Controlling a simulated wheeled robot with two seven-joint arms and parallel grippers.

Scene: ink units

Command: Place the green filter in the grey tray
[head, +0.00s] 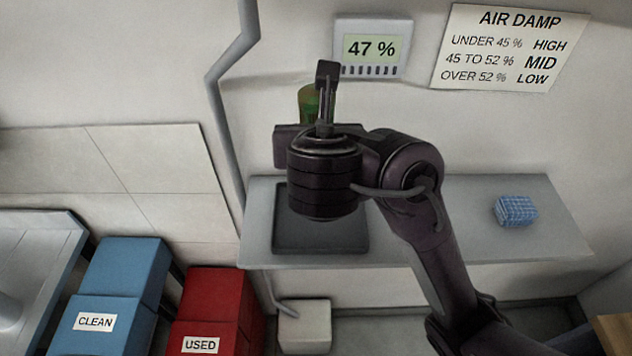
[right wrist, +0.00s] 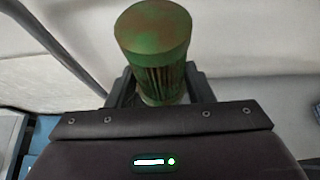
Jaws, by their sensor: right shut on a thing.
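The green filter (right wrist: 155,50) is a cylinder with brownish stains and a ribbed side, held upright between the fingers of my right gripper (right wrist: 160,88). In the head view the filter (head: 306,101) shows only in part, behind a finger of my right gripper (head: 322,100). The gripper is shut on it, raised above the wall shelf. The grey tray (head: 290,240) lies on the left part of the shelf, below my right wrist, which hides part of it. The visible part of the tray is bare. My left gripper is not in view.
A blue checked block (head: 516,210) sits on the shelf's (head: 450,215) right part. A humidity display (head: 372,48) reads 47 %, next to an air damp chart (head: 497,48). A blue CLEAN bin (head: 118,285) and red USED bin (head: 212,300) stand lower left. A grey pipe (head: 226,100) runs left of the shelf.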

